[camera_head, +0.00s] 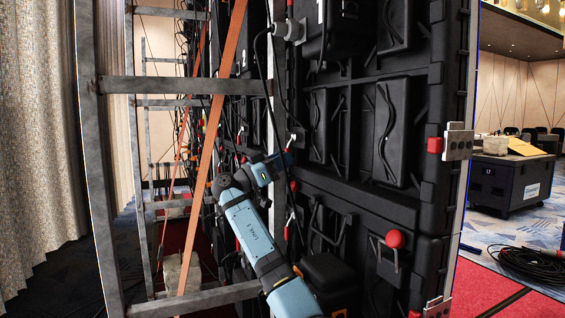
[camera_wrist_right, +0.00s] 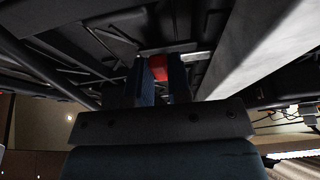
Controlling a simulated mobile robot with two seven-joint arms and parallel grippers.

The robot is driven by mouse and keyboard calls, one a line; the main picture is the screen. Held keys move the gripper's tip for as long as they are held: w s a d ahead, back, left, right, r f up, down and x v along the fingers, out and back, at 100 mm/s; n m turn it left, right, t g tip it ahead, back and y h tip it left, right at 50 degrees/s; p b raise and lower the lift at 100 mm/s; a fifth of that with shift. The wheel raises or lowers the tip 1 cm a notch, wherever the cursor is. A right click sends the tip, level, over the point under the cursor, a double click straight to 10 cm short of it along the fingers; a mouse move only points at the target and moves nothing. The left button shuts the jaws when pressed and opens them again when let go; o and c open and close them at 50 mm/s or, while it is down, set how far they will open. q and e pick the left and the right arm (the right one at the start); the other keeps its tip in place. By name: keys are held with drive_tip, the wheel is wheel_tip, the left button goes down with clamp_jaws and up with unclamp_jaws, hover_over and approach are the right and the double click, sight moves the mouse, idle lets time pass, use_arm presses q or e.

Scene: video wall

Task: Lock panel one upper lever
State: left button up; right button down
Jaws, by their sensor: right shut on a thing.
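Panel one (camera_head: 340,85) is a black video-wall back panel marked with a "1" at its top. My right arm reaches up from the bottom, and my right gripper (camera_head: 284,160) is at the panel's left edge. In the right wrist view, the gripper's two blue fingers (camera_wrist_right: 160,78) are closed around a red lever knob (camera_wrist_right: 158,66), which shows between them. In the head view, the held lever is mostly hidden by the gripper; its exact angle cannot be told. My left gripper is not in view.
A metal truss (camera_head: 180,85) and an orange strap (camera_head: 213,125) stand close left of my right arm. Cables hang by the panel edge. A black case (camera_head: 508,182) stands on the open floor at right.

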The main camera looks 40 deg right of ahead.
drive_tip(key=c, duration=1.1)
unclamp_jaws()
drive_tip(key=shift+o, duration=0.2)
use_arm(q)
drive_tip(key=p, duration=0.1)
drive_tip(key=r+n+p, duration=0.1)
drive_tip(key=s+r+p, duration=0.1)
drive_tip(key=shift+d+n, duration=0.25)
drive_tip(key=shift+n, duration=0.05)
use_arm(e)
drive_tip(key=v, duration=1.4)
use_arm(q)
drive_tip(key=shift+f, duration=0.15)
use_arm(e)
drive_tip(key=shift+r, duration=0.1)
